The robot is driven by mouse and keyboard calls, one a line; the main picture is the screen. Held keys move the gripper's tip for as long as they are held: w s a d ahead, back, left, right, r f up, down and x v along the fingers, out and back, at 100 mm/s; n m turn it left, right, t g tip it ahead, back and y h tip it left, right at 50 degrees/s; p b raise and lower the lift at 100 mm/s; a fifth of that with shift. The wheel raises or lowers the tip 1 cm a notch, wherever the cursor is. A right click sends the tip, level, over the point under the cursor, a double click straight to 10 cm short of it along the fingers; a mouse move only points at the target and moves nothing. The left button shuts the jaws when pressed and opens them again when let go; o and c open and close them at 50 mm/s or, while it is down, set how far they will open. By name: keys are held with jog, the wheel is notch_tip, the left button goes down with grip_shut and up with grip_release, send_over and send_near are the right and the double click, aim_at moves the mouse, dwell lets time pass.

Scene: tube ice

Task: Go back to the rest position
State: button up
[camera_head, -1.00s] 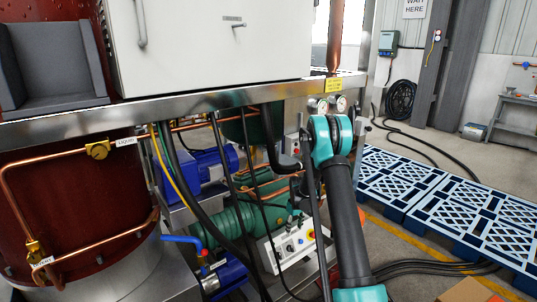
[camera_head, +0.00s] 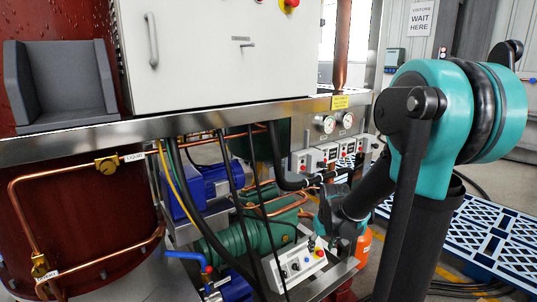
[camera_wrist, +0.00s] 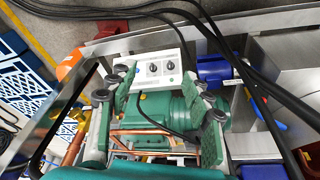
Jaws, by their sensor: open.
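My gripper (camera_wrist: 160,95) is open and empty in the wrist view, its two green fingers with dark round joints spread apart. It hangs above the machine's lower frame, with the white control box (camera_wrist: 150,68) and green compressor (camera_wrist: 160,115) showing between and beyond the fingers. In the head view my arm comes up large at the right, bends at a teal joint, and reaches back down toward the lower frame. There the teal wrist end is partly hidden, and the fingers are too small to make out. The control box also shows in the head view (camera_head: 297,265).
The machine's steel ledge (camera_head: 220,107) and white cabinet (camera_head: 215,55) stand left of my arm. Black hoses (camera_head: 275,165), copper pipes and a blue motor (camera_head: 205,185) crowd the lower frame. An orange bottle-like object (camera_head: 363,245) is beside my wrist. Blue pallets (camera_head: 480,240) lie at right.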

jog(key=s+f+m+t, duration=0.1)
jog(key=s+m, duration=0.1)
jog(key=s, duration=1.2)
jog(key=shift+s+d+f, duration=0.15)
jog(key=shift+s+d, duration=0.2)
jog(key=shift+d, duration=0.1)
